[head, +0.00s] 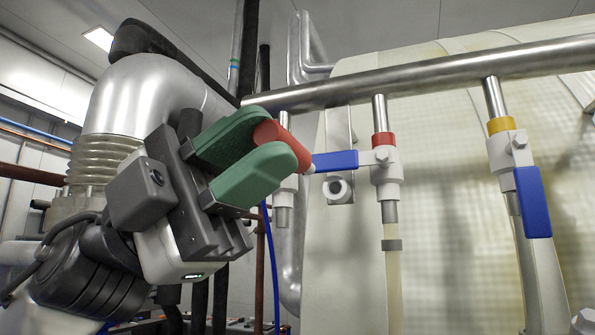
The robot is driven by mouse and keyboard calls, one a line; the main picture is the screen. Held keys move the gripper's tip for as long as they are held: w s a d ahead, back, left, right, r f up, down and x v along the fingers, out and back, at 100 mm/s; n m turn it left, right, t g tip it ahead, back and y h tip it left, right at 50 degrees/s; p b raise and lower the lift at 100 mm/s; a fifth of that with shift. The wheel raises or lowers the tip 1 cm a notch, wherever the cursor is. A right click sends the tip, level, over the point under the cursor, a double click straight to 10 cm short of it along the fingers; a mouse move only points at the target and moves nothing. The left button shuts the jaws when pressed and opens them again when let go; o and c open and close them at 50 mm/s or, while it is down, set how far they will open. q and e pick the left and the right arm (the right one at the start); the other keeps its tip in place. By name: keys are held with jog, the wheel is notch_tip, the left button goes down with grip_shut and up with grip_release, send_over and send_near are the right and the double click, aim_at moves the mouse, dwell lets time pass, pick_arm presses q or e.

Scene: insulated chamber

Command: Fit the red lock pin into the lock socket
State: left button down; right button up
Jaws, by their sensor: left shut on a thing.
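My left gripper (270,137) comes in from the left with its green finger pads shut on the red lock pin (284,143). The pin's thick red body shows between the pads, and its thin pale tip points right and down towards a blue valve handle (337,161). I cannot tell whether the tip touches anything. A short round fitting with a dark opening (337,189), just below the blue handle on a metal bracket, looks like the lock socket. The pin is above and left of it, apart from it. My right gripper is not in view.
A steel pipe (430,72) crosses above, with white valves hanging from it. One has a red band (383,139), another a yellow band (501,125) and a lowered blue handle (533,202). A large pale insulated tank (450,220) stands close behind. A blue cable hangs below the gripper.

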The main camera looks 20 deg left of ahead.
pick_arm(q)
jog(key=shift+w+d+p, duration=0.15)
jog(key=shift+p, duration=0.15)
jog(key=shift+w+d, duration=0.15)
jog(key=shift+w, duration=0.45)
jog(key=shift+w+p, duration=0.3)
jog(key=shift+w, duration=1.95)
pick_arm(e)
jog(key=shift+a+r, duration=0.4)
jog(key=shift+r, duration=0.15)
pick_arm(q)
jog(key=shift+w, duration=0.3)
jog(key=shift+w, duration=0.35)
